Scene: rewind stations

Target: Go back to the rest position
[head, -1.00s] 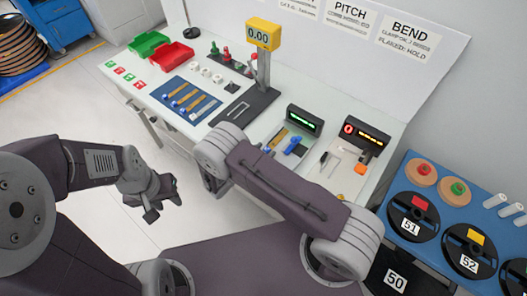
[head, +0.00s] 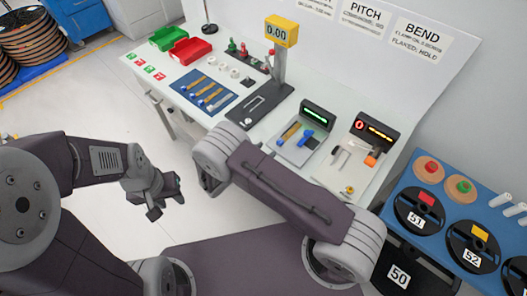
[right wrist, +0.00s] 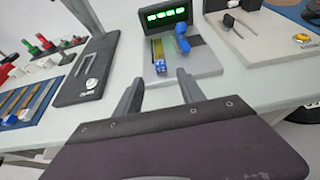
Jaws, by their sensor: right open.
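My left gripper (head: 166,206) hangs at the left of the head view, over bare floor in front of the bench. Its fingers look apart, with nothing between them. My right gripper (right wrist: 158,82) shows in the right wrist view with its two fingers spread and empty. It points toward the bench and the station with the green display (right wrist: 167,16). In the head view my right forearm lies folded across the middle and hides the right gripper's fingers.
The white bench (head: 225,115) carries red (head: 190,50) and green (head: 168,38) bins, a blue tool mat (head: 203,93), a yellow readout (head: 281,31) and two display stations. A blue rack (head: 462,208) with black reels stands at right. Floor is free at left.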

